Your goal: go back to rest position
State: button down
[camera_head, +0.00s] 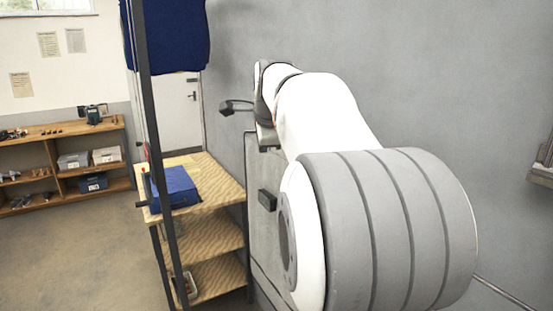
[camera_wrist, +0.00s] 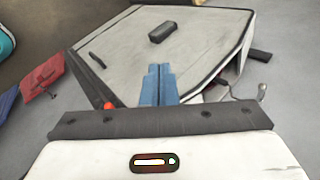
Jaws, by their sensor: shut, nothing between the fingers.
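My gripper (camera_wrist: 159,70) shows in the wrist view as two blue fingers pressed together, with nothing between them. A pale grey panel with dark edges (camera_wrist: 205,40) lies beyond the fingertips, with a small dark block (camera_wrist: 162,32) on it. I cannot tell how far the fingertips are from the panel. In the head view my white and grey arm reaches away along the grey wall; the fingers cannot be made out there.
A dark post (camera_head: 158,130) and hanging blue garment (camera_head: 180,38) are nearby. Open floor (camera_head: 85,255) lies left. A red item (camera_wrist: 40,81) shows in the wrist view.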

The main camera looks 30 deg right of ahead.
jog(key=shift+s+a+r, duration=0.1)
jog(key=shift+a+r, duration=0.3)
jog(key=shift+r, duration=0.05)
jog(key=s+a+f+n+g+y, duration=0.1)
jog(key=s+a+f+n+g, duration=0.1)
jog(key=s+a+f+n, duration=0.7)
jog(key=s+a+f+n+g+y, duration=0.1)
jog(key=s+a+f+n+g, duration=0.1)
jog(key=s+a+f+n, duration=0.7)
jog(key=s+f+n, duration=0.4)
jog(key=s+f, duration=0.2)
jog(key=s, duration=0.1)
jog(key=shift+s+a+f+y+b, duration=0.25)
jog(key=shift+a+f+y+b, duration=0.05)
jog(key=shift+a+b, duration=0.05)
